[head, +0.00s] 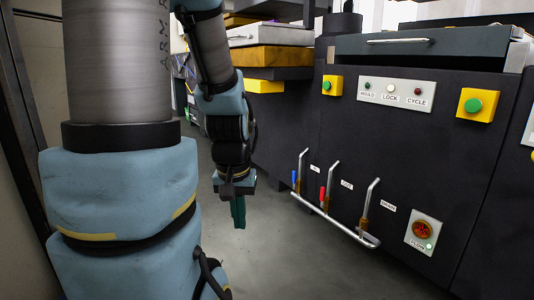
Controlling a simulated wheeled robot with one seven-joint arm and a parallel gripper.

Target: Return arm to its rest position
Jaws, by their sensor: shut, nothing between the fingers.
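My arm, grey and blue, fills the left of the head view and bends down at its far end. My gripper (238,212) hangs from the wrist and points down above the grey floor. Its teal fingers are together, with nothing held between them. It is to the left of the dark machine (291,130) and apart from it.
The machine front carries levers by a bent metal rail (335,226), a panel (397,93) labelled MOULD, LOCK and CYCLE, green buttons on yellow boxes (475,104), and a red knob (423,230). A wall (30,90) stands close at left. Floor (290,265) between is clear.

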